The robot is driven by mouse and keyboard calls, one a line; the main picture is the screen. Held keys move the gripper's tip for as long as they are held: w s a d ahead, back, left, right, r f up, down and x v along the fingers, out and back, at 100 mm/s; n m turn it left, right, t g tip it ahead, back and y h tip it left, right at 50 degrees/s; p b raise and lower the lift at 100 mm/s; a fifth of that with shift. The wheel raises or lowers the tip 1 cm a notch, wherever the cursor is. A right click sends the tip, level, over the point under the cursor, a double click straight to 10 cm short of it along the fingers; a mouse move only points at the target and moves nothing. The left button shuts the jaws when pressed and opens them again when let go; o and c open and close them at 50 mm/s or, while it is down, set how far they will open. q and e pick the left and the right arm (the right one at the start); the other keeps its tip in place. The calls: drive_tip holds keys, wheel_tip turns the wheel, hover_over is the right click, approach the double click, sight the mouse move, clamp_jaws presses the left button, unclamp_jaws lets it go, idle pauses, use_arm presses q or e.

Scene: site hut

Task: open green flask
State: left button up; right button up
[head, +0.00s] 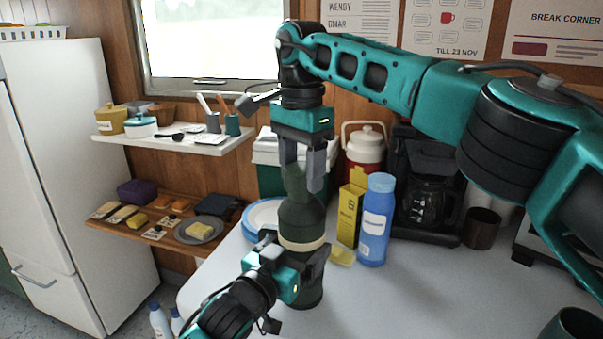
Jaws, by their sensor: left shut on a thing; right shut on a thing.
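The dark green flask (301,219) stands upright on the white table (420,290), with a pale band around its lower body. My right gripper (302,170) comes down from above and is shut on the flask's top, one finger on each side. My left gripper (300,262) reaches in from the lower left and is shut on the flask's body just below the pale band. The gripper fingers partly hide the top and the lower body. I cannot tell whether the cap has turned.
A blue bottle (376,222) and a yellow box (349,212) stand close right of the flask. Behind are a red and white jug (365,147) and a coffee maker (428,195). White-blue plates (262,216) lie to the left. The front right tabletop is mostly clear.

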sight(302, 167)
drive_tip(key=shift+r, duration=0.3)
drive_tip(key=shift+r, duration=0.1)
drive_tip(key=shift+r, duration=1.9)
use_arm(q)
drive_tip(key=o, duration=1.8)
drive_tip(key=p+v, duration=0.2)
drive_tip(key=v, duration=1)
use_arm(e)
drive_tip(key=shift+r, duration=0.95)
